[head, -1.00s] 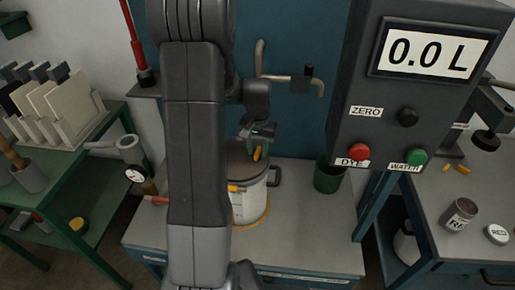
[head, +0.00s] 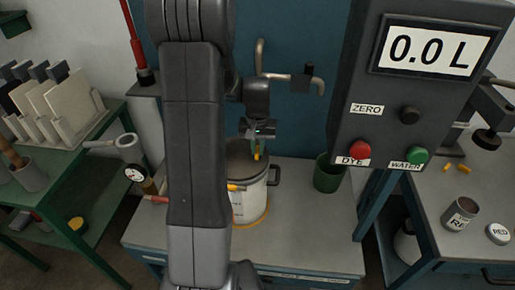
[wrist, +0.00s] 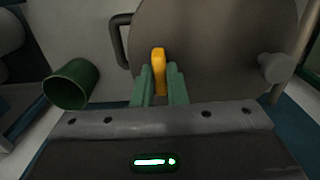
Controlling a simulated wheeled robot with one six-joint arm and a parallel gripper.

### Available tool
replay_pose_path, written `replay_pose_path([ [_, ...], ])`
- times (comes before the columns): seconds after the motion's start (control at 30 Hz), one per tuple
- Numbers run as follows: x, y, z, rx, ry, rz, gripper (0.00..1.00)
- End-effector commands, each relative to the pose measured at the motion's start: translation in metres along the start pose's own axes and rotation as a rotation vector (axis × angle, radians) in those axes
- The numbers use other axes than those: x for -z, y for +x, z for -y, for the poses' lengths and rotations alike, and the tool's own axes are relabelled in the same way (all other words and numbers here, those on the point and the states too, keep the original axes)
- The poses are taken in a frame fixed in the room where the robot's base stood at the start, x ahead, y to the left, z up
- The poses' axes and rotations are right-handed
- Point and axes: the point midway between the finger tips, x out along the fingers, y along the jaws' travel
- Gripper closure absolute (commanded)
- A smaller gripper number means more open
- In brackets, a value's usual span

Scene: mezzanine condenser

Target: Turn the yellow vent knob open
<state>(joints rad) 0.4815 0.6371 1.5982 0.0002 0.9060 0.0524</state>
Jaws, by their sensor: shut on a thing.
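The yellow vent knob (wrist: 158,58) stands on the grey lid (wrist: 205,60) of the white pot (head: 250,204). In the wrist view my gripper (wrist: 162,75) has its two green fingers closed on the knob's sides, with the knob's rounded end showing beyond the fingertips. In the head view the knob (head: 257,156) shows just below my gripper (head: 262,136). My arm hides the left part of the pot and lid.
A green cup (head: 328,174) stands right of the pot, beyond its dark side handle (head: 275,175). A panel (head: 375,140) reading 0.0 L overhangs at right. A pressure gauge (head: 134,174) is at left. Free counter lies in front of the pot.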

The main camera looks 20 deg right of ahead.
Motion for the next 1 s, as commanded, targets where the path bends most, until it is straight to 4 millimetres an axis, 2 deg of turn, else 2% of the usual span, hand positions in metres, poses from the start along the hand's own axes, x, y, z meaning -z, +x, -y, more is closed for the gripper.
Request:
replay_pose_path([
  [0.2, 0.0, 0.0, 0.0, 0.0, -0.001, 0.0, 1.0],
  [0.23, 0.0, 0.0, 0.0, 0.0, 0.0, 0.0, 0.82],
  [0.3, 0.0, 0.0, 0.0, 0.0, 0.0, 0.0, 0.68],
  [0.33, 0.0, 0.0, 0.0, 0.0, 0.0, 0.0, 0.65],
  [0.57, 0.0, 0.0, 0.0, 0.0, 0.001, 0.0, 0.65],
  [0.7, 0.0, -0.007, 0.0, 0.0, 0.001, -0.001, 0.65],
  [0.87, 0.001, -0.034, 0.0, 0.0, 0.001, -0.006, 0.65],
  [1.0, 0.001, -0.067, 0.0, 0.0, 0.001, -0.007, 0.65],
])
